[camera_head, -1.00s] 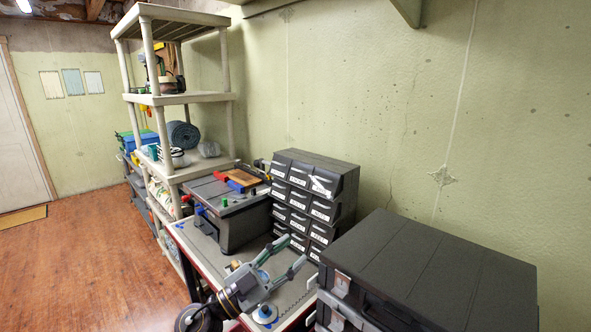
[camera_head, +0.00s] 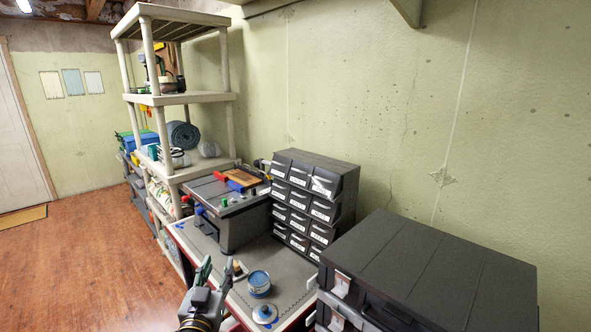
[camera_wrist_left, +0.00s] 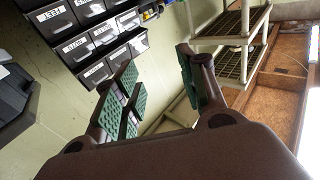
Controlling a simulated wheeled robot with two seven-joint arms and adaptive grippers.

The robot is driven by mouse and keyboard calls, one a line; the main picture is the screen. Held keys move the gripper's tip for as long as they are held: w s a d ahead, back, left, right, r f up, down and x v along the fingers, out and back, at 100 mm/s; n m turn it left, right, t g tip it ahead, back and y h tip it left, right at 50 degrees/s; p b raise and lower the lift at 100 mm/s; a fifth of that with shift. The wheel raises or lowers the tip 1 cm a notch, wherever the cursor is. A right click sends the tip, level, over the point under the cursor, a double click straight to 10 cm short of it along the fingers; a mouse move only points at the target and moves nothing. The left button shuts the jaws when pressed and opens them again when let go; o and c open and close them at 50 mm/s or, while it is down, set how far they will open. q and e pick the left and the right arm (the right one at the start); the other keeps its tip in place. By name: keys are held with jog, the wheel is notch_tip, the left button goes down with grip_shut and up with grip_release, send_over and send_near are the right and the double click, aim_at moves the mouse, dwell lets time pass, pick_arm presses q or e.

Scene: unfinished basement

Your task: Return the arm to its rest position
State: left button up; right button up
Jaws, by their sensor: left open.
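My left gripper (camera_head: 218,263) is low in the head view, at the front left edge of the workbench (camera_head: 290,277), with its fingers pointing up. It is open, with nothing between its fingers. In the left wrist view the two green-padded fingers (camera_wrist_left: 157,62) stand apart, with drawer units to the left and a shelf behind. Most of the left arm is out of the head view. My right gripper is in neither view.
On the bench are a blue round tin (camera_head: 259,282), a blue-and-white disc (camera_head: 265,312) and a grey box-shaped unit (camera_head: 240,226). Black drawers (camera_head: 312,200) and a large dark case (camera_head: 430,262) stand to the right. A tall shelf (camera_head: 178,98) stands behind. Open floor (camera_head: 85,265) lies left.

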pick_arm(q)
jog(key=s+a+f+n+g+y, duration=0.1)
jog(key=s+a+f+g, duration=0.1)
jog(key=s+f+g, duration=0.35)
jog(key=s+a+f+g+y, duration=0.1)
jog(key=s+a+f+g, duration=0.15)
jog(key=f, duration=0.55)
jog(key=s+d+f+m+g+h, duration=0.1)
jog(key=s+f+g, duration=0.35)
jog(key=s, duration=0.35)
jog(key=s+d+f+m+g+h, duration=0.1)
jog(key=s+f+g, duration=0.2)
jog(key=s+f, duration=0.4)
notch_tip(320, 180, down, 31)
jog(key=s+a+g, duration=0.1)
jog(key=s+a, duration=0.1)
jog(key=s, duration=0.1)
jog(key=s+a+f, duration=0.3)
jog(key=s+f, duration=0.7)
jog(key=s+a+f+g, duration=0.1)
jog(key=s+a+f, duration=0.2)
jog(key=s+f, duration=0.7)
jog(key=shift+s+a+m, duration=0.4)
jog(key=shift+s, duration=0.1)
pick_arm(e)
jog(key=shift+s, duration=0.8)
